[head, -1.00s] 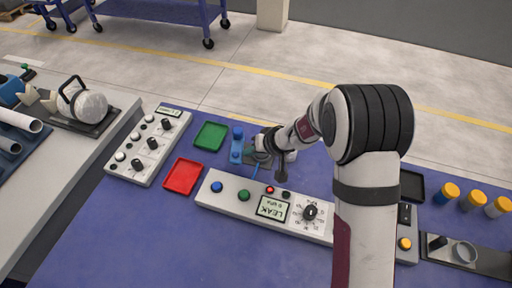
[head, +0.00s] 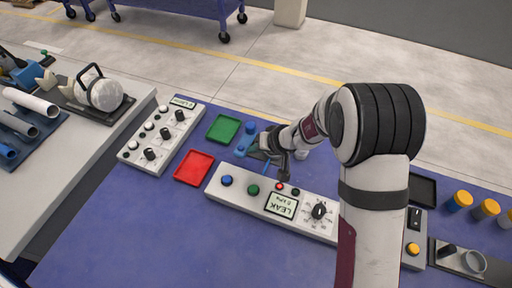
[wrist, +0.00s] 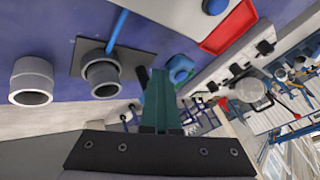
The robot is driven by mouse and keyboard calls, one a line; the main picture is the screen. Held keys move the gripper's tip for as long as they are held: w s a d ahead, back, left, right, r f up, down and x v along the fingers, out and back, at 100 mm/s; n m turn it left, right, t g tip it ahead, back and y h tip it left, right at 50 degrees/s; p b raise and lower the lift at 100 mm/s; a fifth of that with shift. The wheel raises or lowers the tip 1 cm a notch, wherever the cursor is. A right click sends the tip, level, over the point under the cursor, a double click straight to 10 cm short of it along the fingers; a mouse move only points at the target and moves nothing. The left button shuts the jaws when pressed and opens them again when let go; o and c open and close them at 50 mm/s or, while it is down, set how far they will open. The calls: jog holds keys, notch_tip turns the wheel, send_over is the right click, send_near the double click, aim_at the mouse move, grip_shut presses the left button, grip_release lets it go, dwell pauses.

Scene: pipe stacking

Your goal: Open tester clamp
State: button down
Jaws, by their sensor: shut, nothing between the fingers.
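The tester clamp appears as a small blue piece (head: 246,143) behind the leak tester panel (head: 222,193) in the head view. In the wrist view a blue knob (wrist: 180,70) and a dark lever (wrist: 142,78) lie beside my fingertips. A grey pipe socket (wrist: 102,75) stands on a dark plate (wrist: 85,50) with a blue tube leading to it. My gripper (wrist: 161,75) shows as teal fingers, shut with nothing between them. In the head view my gripper (head: 268,143) is just right of the blue piece. Contact with the clamp cannot be told.
A green tray (head: 223,128) and a red tray (head: 193,167) lie left of the clamp. A button panel (head: 160,138) stands farther left. A grey pipe fitting (wrist: 31,82) stands near the socket. Yellow-capped bottles (head: 486,207) are at right. The front blue tabletop is clear.

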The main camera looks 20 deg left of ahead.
jog(key=shift+s+a, duration=0.1)
jog(key=shift+s, duration=0.05)
jog(key=d, duration=0.4)
jog(key=shift+d, duration=0.2)
jog(key=s+d+r+m+g, duration=0.1)
jog(key=s+d+r, duration=0.35)
jog(key=r, duration=0.25)
jog(key=s+d+r+m, duration=0.1)
jog(key=s+d+r, duration=0.2)
jog(key=s+r, duration=0.3)
jog(key=s+d+r+m+g+h, duration=0.1)
jog(key=s+d+m+h, duration=0.4)
jog(key=s+d, duration=0.8)
jog(key=s+r+m, duration=0.1)
jog(key=s+m, duration=0.2)
jog(key=shift+s+m+g, duration=0.35)
jog(key=shift+m+g, duration=0.05)
